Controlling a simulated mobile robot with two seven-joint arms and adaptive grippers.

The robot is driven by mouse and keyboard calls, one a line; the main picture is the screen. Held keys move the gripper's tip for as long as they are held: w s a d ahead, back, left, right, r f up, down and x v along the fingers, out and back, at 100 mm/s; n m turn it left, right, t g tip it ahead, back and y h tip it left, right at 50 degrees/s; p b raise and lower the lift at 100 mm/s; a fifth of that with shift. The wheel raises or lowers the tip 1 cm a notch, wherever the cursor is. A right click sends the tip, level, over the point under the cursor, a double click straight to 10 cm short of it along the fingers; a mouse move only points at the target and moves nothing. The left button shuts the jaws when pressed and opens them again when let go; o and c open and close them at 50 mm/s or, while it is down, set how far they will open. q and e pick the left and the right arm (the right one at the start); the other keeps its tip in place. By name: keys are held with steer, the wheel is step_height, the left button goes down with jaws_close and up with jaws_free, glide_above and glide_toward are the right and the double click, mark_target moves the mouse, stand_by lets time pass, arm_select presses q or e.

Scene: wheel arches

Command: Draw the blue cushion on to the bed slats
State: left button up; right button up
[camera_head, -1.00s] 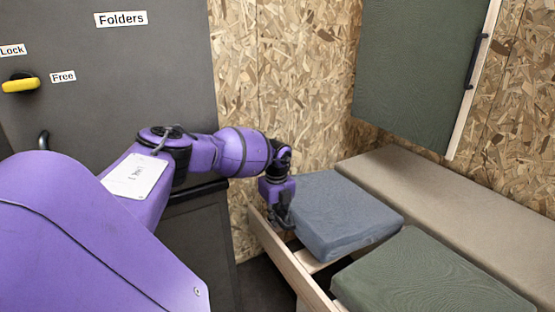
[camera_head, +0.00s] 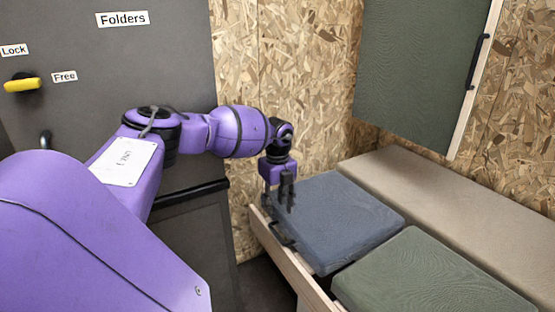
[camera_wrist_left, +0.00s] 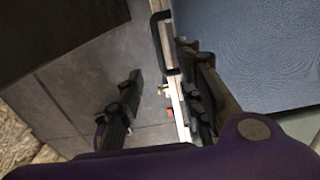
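The blue cushion (camera_head: 345,220) lies on the bed frame, flat, beside the green cushion, and covers the slats under it. It also shows in the left wrist view (camera_wrist_left: 260,55) at the upper right. The slats are hidden from sight. My left gripper (camera_head: 287,203) is over the cushion's left edge, pointing down. The front rail of the bed (camera_head: 290,265) runs along the cushion's left side. My right gripper is in neither view.
The green cushion (camera_head: 430,275) lies at the front right and a long beige cushion (camera_head: 450,190) runs behind. A black handle (camera_head: 278,232) sits on the front rail. A dark cabinet (camera_head: 190,230) stands left, and a green panel (camera_head: 420,75) hangs above. The floor beside the rail is clear.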

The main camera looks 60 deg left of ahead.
arm_select(q)
step_height(320, 180, up, 6)
steer(key=shift+f, duration=0.2)
